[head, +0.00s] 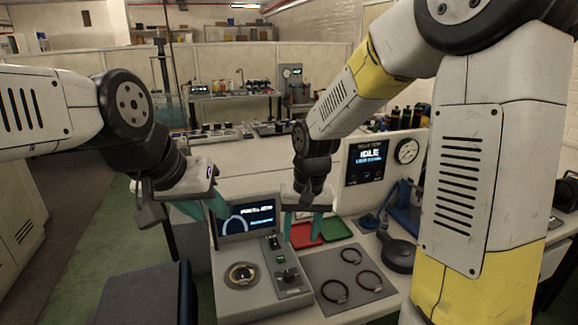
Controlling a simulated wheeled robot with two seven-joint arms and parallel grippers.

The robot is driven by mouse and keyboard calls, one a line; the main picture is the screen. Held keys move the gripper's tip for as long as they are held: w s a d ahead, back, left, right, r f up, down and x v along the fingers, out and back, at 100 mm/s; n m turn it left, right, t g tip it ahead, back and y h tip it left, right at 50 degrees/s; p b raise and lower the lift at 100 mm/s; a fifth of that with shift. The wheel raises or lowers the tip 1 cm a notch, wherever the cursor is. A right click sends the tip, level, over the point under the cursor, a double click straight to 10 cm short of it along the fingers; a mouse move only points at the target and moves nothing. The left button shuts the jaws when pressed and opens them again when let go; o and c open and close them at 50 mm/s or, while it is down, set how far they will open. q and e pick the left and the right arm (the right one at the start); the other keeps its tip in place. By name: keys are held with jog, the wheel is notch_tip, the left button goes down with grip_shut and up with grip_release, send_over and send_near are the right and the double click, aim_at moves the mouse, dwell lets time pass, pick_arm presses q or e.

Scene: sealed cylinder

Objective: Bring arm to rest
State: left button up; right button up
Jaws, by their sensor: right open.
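My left gripper (203,207) hangs at the left, in front of the left edge of a grey console's screen (248,218). Its teal fingers look apart, with nothing seen between them. My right gripper (303,224) points down near the middle, between that screen and a red tray (306,236). Its teal fingers are open and nothing shows between them. The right arm bends down from the upper right. The console (229,300) has a round fixture (241,275) on its top and a small control block (286,272) beside it.
A grey mat (318,262) with several dark rings lies right of the console. A green tray (336,230) is beside the red one. A panel reading IDLE (367,161) and a dial gauge (406,151) stand behind. A dark stool or box (147,295) is at the front left.

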jog(key=s+d+r+t+y, duration=0.1)
jog(key=s+d+r+t, duration=0.4)
jog(key=s+d+r, duration=0.6)
notch_tip(320, 180, up, 4)
jog(key=shift+s+d+f+m, duration=0.1)
jog(key=shift+s+d+m, duration=0.15)
jog(key=shift+s, duration=0.4)
